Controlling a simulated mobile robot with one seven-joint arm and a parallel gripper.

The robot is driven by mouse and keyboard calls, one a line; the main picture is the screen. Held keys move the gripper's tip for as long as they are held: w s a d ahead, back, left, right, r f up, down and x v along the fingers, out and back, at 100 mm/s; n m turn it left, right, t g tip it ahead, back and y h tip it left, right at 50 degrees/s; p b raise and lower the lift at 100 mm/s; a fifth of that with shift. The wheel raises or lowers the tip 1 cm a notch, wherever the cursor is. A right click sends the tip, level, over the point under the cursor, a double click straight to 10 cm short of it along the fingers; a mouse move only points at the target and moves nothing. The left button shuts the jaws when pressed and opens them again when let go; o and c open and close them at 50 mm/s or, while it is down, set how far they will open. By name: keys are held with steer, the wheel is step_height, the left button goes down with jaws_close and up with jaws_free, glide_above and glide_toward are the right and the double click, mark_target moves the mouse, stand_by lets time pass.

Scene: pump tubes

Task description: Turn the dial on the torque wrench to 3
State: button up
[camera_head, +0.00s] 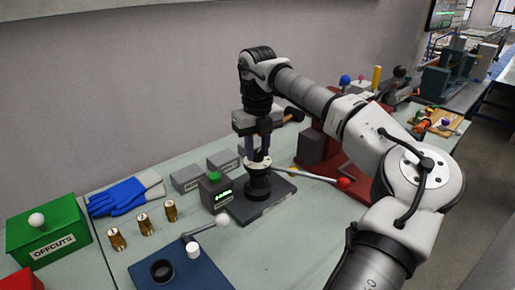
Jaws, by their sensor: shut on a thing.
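The torque wrench shows as a black post (258,184) on a dark grey base plate (277,205), with a pale arm (315,176) reaching right to a red knob. A whitish round dial (262,165) sits on top of the post. My gripper (257,156) points straight down over it, and its fingers are shut on the dial. The fingers hide part of the dial, and its numbers are too small to read. A box with a green button and a lit green display (222,195) stands just left of the post; the display's digits are unclear.
Grey blocks (187,178) stand behind the display box. Brass fittings (143,223), blue gloves (120,196) and a green offcuts box (48,235) are at left. A blue fixture (182,268) with a lever is in front. A red stand (348,150) is behind, right. Bare bench shows at front right.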

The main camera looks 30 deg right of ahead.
mark_target(258, 153)
stand_by(0.3)
steer(key=o, duration=1)
step_height(258, 153, up, 14)
steer(key=shift+f+b, duration=0.1)
steer(key=shift+b, duration=0.2)
steer(key=shift+s+f, duration=0.1)
